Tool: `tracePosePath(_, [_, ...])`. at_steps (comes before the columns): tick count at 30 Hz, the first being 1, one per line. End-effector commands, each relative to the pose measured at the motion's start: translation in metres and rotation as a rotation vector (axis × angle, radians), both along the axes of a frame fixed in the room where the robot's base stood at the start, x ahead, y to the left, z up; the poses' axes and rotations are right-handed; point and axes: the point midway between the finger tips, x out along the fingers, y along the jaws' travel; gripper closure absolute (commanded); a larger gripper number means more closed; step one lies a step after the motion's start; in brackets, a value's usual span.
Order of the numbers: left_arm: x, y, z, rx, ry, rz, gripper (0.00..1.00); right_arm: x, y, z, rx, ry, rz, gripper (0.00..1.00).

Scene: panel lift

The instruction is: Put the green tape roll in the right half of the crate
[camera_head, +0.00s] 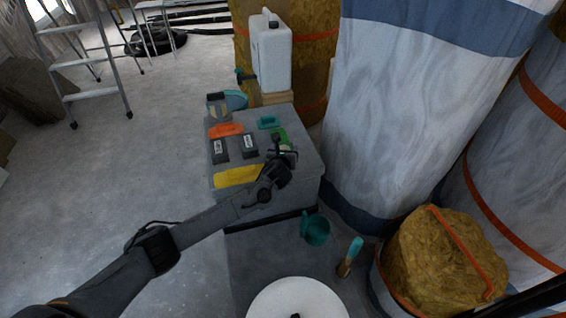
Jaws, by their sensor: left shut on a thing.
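My left gripper (284,154) reaches in from the lower left and is over the right part of a grey box-like stand. It is shut on a small, partly hidden thing, which looks like the green tape roll (280,134). Green shows just beyond the fingers, and a pale part shows between them. The fingers hide much of it, and I cannot tell whether it touches the surface below. I cannot make out a separate crate; the grey stand (222,203) holds several items on top. My right gripper is not in view.
Two dark blocks (249,146), an orange item (226,130), a yellow item (238,176) and a teal item (268,122) lie near the gripper. A white canister (271,55) stands behind. A teal mug (315,230) is in front. Tall wrapped rolls (400,110) block the right.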

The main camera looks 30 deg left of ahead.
Motion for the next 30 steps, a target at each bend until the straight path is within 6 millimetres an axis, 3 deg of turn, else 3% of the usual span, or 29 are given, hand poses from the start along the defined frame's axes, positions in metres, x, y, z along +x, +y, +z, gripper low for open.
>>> tracePosePath(5, [-0.001,0.004,-0.006,0.0,0.0,-0.001,0.6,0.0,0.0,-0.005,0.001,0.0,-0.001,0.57])
tracePosePath(14, [-0.001,0.003,-0.042,-0.001,0.0,0.0,0.6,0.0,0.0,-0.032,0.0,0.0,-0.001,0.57])
tracePosePath(27, [-0.001,0.003,-0.044,0.001,0.0,0.0,0.6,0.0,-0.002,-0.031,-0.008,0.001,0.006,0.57])
tracePosePath(28, [-0.001,0.003,-0.045,0.001,0.0,0.0,0.22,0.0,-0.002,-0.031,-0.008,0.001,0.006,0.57])
tracePosePath(30, [-0.001,0.003,-0.044,0.001,0.0,0.0,0.11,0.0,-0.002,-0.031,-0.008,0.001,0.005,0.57])
